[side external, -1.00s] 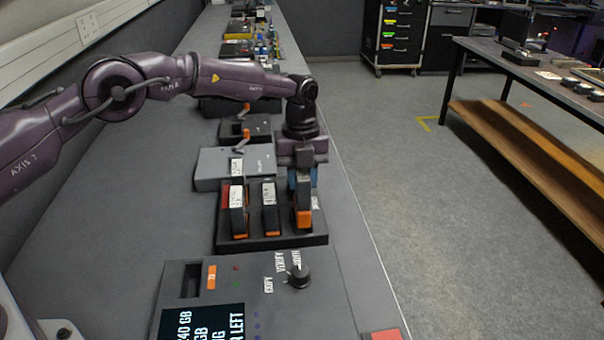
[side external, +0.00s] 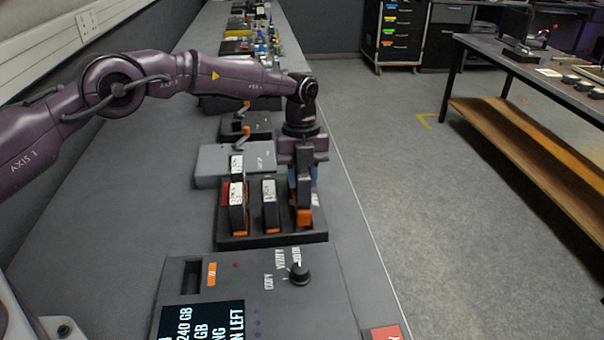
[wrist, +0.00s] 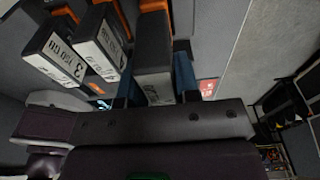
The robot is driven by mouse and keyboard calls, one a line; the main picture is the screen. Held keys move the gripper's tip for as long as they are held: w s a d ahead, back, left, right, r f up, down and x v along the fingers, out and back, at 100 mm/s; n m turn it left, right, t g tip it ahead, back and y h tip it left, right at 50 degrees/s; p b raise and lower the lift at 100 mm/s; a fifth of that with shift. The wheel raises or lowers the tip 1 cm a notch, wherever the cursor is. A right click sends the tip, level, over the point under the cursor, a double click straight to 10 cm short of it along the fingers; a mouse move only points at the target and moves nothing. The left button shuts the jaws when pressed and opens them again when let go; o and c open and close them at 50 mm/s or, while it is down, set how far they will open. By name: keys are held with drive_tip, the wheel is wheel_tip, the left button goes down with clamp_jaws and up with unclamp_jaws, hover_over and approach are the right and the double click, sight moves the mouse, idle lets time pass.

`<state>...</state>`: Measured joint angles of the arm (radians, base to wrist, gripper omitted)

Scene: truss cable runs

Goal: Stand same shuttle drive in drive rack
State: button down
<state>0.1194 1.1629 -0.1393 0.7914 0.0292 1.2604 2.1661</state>
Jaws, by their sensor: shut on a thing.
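The drive rack (side external: 258,240) is a black base on the bench, with several drives standing in it. Two dark drives with white labels and orange lower ends, the left one (side external: 237,208) and the middle one (side external: 269,207), stand upright on its left and middle; both also show in the wrist view (wrist: 62,50). My gripper (side external: 304,180) is shut on the shuttle drive (side external: 304,208), black with an orange end, at the rack's right side. In the wrist view the held drive (wrist: 153,50) sits between blue fingers. Its lower end is at the rack; how deep it sits I cannot tell.
A grey console (side external: 255,285) with a knob (side external: 299,273), slot and screen lies in front of the rack. A grey box (side external: 215,165) stands behind it. The bench's right edge runs close by. Free bench surface lies left of the rack.

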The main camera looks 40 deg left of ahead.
drive_tip(key=shift+f, duration=2)
idle(1.8)
drive_tip(key=shift+c, duration=2.3)
unclamp_jaws()
drive_tip(key=shift+r, duration=3.75)
